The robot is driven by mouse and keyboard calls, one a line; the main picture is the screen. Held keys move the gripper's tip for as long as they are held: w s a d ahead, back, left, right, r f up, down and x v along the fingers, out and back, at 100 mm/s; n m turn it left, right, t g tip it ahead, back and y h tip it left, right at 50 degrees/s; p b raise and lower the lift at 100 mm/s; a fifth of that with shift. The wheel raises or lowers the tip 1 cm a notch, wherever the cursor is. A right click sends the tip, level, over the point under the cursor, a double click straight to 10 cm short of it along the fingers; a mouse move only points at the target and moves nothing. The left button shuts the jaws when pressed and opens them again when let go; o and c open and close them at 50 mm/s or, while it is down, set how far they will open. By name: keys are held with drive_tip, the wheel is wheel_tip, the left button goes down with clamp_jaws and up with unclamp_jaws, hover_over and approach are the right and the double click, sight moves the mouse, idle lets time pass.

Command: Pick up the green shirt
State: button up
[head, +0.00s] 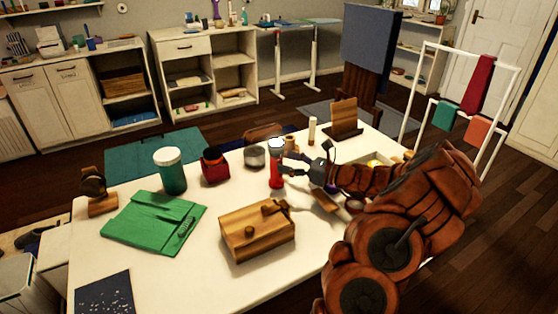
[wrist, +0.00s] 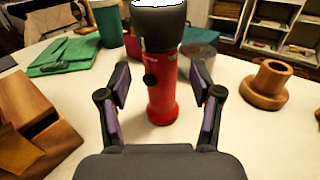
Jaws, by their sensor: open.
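The green shirt (head: 154,221) lies folded flat on the left part of the white table in the head view. It also shows at the upper left of the wrist view (wrist: 64,55). My gripper (head: 285,172) is at the middle of the table, well to the right of the shirt. In the wrist view my gripper (wrist: 161,88) is open, with its fingers on either side of a red flashlight-like object (wrist: 162,85) standing upright. That object (head: 276,176) also shows in the head view. I cannot tell whether the fingers touch it.
A wooden box (head: 257,232) stands between the shirt and my arm. A green jar with a white lid (head: 171,172) and a red container (head: 215,168) stand behind the shirt. A dark speckled sheet (head: 104,295) lies at the front left. The table front is mostly clear.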

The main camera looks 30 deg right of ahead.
drive_tip(key=v, duration=0.7)
drive_tip(key=shift+s, duration=0.2)
